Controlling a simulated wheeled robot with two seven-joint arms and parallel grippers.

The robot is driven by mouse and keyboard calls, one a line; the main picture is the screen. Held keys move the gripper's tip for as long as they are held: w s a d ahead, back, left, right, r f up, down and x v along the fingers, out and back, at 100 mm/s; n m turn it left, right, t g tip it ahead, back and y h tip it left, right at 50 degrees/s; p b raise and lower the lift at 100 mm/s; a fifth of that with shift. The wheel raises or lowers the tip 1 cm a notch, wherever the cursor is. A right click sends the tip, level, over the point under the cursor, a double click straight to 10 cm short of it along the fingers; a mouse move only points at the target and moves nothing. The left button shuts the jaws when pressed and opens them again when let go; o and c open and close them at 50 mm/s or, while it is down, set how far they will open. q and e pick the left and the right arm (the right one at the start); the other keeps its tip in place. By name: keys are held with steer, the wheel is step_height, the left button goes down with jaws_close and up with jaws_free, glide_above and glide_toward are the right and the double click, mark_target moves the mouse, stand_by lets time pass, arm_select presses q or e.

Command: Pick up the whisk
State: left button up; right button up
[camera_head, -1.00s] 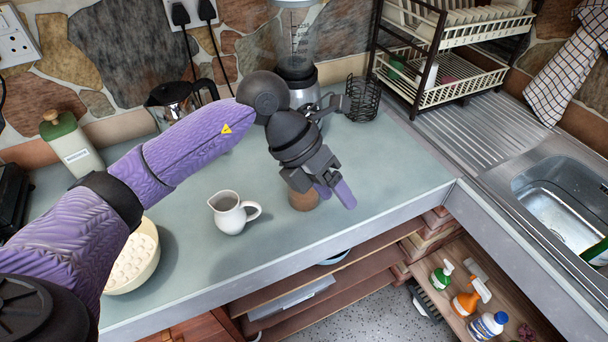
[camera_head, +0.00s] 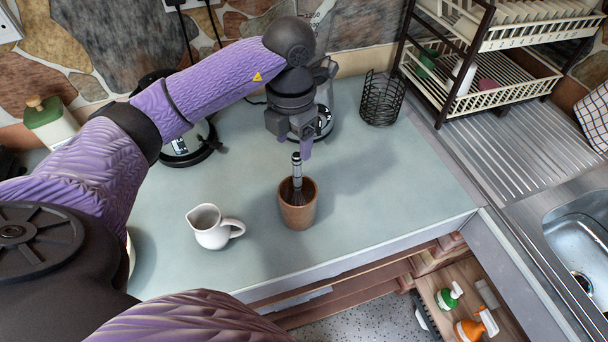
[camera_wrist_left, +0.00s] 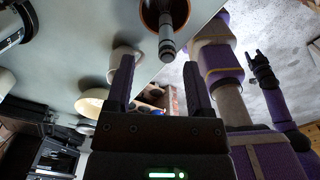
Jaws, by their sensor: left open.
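The whisk (camera_head: 297,168) stands handle up in a brown cup (camera_head: 298,214) on the counter. Its wire end is inside the cup, partly hidden by the wall. In the left wrist view the whisk handle (camera_wrist_left: 167,42) points out of the cup (camera_wrist_left: 150,14), beyond the fingertips. My left gripper (camera_head: 303,150) is above and slightly behind the cup in the head view, close to the handle's top. It is open and empty; its fingers (camera_wrist_left: 160,70) are apart in the wrist view. My right gripper (camera_wrist_left: 256,56) shows small in the wrist view; its jaw state is unclear.
A white jug (camera_head: 211,230) stands left of the cup. A black wire holder (camera_head: 381,98) and dish rack (camera_head: 480,90) are at the back right, with the sink (camera_head: 580,240) beyond. A glass kettle (camera_head: 185,140) is behind. The counter right of the cup is clear.

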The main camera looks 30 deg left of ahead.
mark_target(297, 166)
arm_select(q)
steer(key=f, duration=0.6)
steer(key=shift+s+d+f, duration=0.15)
steer(key=shift+d+f, duration=0.05)
steer(key=shift+d, duration=0.15)
jaws_close()
